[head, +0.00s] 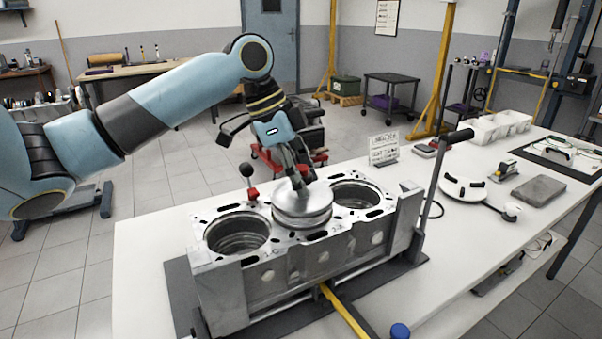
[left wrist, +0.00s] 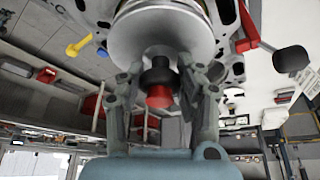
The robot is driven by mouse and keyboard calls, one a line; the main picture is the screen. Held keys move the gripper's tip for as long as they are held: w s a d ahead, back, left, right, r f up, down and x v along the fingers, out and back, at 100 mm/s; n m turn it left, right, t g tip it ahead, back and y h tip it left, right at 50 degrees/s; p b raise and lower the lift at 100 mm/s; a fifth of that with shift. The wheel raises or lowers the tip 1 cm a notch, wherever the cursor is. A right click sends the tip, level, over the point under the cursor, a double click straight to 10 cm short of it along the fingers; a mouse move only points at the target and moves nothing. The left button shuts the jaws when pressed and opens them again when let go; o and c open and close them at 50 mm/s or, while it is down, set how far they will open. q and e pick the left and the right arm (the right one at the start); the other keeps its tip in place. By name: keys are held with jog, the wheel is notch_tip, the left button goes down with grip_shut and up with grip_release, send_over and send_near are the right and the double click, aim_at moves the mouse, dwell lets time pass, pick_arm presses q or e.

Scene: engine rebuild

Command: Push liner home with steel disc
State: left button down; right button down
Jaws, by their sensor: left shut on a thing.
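The engine block (head: 222,290) lies on the white bench with its bores facing up. The steel disc (head: 313,203) sits over the middle bore, standing above the deck and looking about level. It also shows in the left wrist view (left wrist: 160,38), with a black and red knob (left wrist: 158,95) on it. My left gripper (head: 299,180) is right above the disc, its fingers shut on the knob. The disc covers the middle bore; I cannot tell the liner's rim from the disc's lower edge. My right gripper is not in view.
Open bores flank the disc, left (head: 237,235) and right (head: 355,193). A red clamp with a black ball knob (head: 247,171) stands behind the block. A black-handled lever (head: 436,175) rises at its right. A blue cap (head: 400,330) is in front. Tools lie farther right.

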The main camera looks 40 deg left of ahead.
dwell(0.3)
pick_arm(q)
jog(key=c, duration=0.8)
grip_release()
jog(key=v, duration=1.2)
jog(key=shift+d+f, duration=0.1)
